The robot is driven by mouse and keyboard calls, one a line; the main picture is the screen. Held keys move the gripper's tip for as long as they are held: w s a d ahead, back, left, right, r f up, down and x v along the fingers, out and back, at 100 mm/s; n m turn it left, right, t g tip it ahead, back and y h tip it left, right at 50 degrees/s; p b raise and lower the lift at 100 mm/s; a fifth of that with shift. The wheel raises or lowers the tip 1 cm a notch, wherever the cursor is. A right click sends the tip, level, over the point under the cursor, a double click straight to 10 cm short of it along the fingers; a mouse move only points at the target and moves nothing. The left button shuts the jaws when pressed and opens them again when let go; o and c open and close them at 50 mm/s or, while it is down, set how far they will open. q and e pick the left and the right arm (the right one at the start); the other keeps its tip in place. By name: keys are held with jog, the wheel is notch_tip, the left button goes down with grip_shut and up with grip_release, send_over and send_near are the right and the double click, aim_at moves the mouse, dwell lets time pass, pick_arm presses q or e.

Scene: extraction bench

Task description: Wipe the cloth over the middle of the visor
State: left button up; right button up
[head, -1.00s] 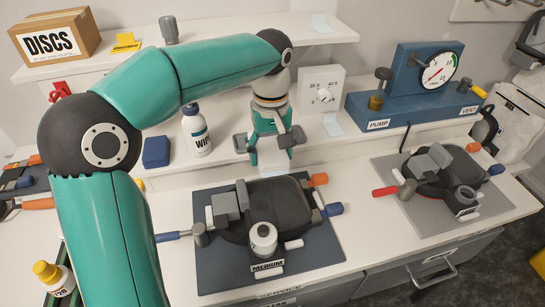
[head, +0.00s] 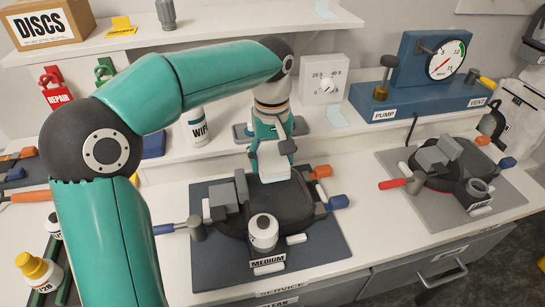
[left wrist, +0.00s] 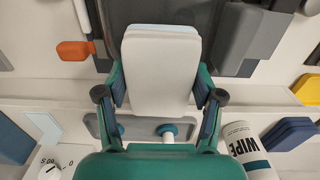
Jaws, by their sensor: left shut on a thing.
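My left gripper (head: 271,150) is shut on a folded pale cloth (head: 273,166), pointing down at the rear edge of the dark mask on the blue-grey mat. In the left wrist view the cloth (left wrist: 160,75) sits between the fingers. The mask's dark visor (head: 291,205) lies below and in front of the cloth; part of its rear is hidden by the cloth and gripper. I cannot tell whether the cloth touches it. My right gripper is not in view.
A WIPE bottle (head: 197,127) stands behind. A second mask (head: 450,165) sits on a grey mat to the right. White bench (head: 360,190) lies between the mats.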

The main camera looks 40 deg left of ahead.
pick_arm(q)
jog(key=shift+f+b, duration=0.7)
jog(key=shift+f, duration=0.3)
dwell(0.4)
